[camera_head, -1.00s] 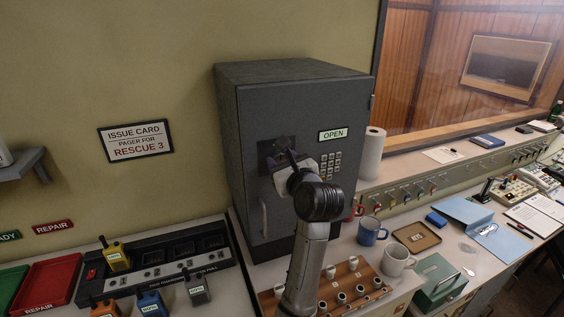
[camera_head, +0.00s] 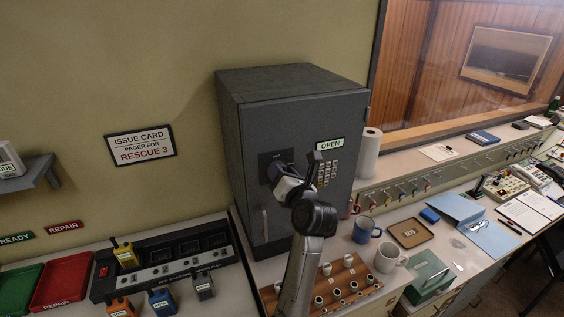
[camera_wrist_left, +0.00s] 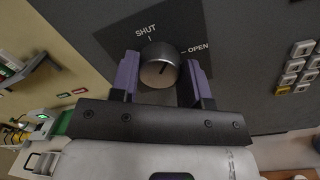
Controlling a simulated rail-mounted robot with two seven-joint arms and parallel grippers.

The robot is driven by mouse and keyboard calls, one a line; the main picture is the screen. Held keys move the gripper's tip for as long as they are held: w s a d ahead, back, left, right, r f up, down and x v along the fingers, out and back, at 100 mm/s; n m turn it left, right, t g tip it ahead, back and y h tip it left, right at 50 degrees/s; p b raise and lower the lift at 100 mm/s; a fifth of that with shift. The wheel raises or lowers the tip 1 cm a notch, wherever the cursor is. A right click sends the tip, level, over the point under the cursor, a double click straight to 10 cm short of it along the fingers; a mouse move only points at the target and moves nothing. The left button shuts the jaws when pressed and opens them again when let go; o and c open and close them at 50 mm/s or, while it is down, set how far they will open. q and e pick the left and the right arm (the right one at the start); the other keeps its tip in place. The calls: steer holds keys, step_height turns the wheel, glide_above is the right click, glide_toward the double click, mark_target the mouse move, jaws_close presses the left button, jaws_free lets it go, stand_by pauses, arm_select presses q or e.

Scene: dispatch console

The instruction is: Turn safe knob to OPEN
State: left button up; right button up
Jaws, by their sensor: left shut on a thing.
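The grey safe (camera_head: 300,115) stands on the counter at the back wall, its door shut. A lit sign reading OPEN (camera_head: 329,145) is at the door's upper right. My left gripper (camera_head: 281,174) is at the knob plate and hides the knob in the head view. In the left wrist view the round metal safe knob (camera_wrist_left: 158,72) sits between the two purple-grey fingers, which are shut on it. SHUT is printed above the knob and OPEN to its right. A dark line on the knob slants up and right; its exact setting is hard to tell. My right gripper is out of view.
A keypad (camera_head: 323,174) is right of the knob, close to my gripper. The door handle (camera_head: 265,224) is below left. A wooden rack (camera_head: 340,285), a blue mug (camera_head: 365,230) and a paper roll (camera_head: 369,150) stand nearby. Radios and a charger (camera_head: 170,257) are at left.

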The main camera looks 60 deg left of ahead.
arm_select(q)
steer(key=shift+m+t+p, duration=0.3)
steer(key=shift+m+p, duration=4.6)
steer(key=shift+p, duration=2.1)
steer(key=shift+f, duration=0.1)
steer(key=o, duration=0.9)
